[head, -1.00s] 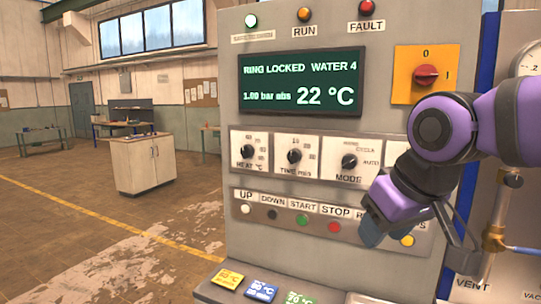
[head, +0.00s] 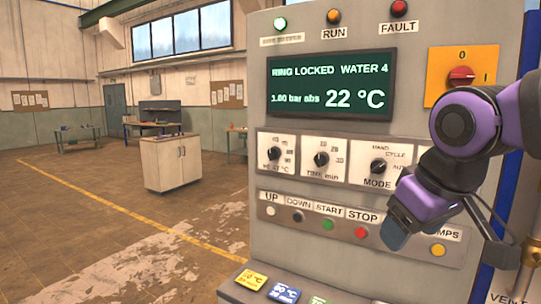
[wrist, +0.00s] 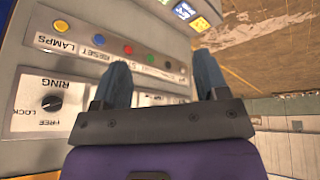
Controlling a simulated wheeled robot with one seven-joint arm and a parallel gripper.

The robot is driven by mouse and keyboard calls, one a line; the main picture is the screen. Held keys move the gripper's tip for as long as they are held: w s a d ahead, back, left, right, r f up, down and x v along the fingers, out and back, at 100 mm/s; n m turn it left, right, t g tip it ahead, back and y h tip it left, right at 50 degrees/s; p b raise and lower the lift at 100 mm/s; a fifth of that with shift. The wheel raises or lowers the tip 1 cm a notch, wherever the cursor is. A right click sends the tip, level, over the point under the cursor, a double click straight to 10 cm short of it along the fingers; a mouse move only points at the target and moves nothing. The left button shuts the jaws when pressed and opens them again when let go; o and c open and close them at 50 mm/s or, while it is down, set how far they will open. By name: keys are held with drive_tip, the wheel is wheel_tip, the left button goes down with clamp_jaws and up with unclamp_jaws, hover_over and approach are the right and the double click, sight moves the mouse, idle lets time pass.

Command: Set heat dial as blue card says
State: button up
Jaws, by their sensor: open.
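The heat dial (head: 274,154) is a black knob on a white plate at the left of the dial row, under the green display. In the wrist view the blue card (wrist: 185,11) is at the top. My gripper (head: 395,232) is open and empty, in front of the panel's right side near the lamps button, well right of the heat dial. Its two blue fingers (wrist: 160,80) stand apart in the wrist view.
Time (head: 321,158) and mode (head: 378,166) dials sit right of the heat dial. Below is a button row with the green start (head: 327,224) and red stop (head: 361,232). A yellow card (head: 251,279) lies left of the blue one.

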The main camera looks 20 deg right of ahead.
drive_tip(key=w+r+n+g+h, duration=0.1)
drive_tip(key=w+r+n+h, duration=0.25)
drive_tip(key=w+n, duration=0.55)
drive_tip(key=n+t+h, duration=0.5)
drive_tip(key=n+h, duration=0.3)
drive_tip(key=n, duration=1.5)
approach(270, 153)
drive_tip(key=x, duration=1)
drive_tip(key=shift+w+f, duration=0.1)
drive_tip(key=c, duration=0.9)
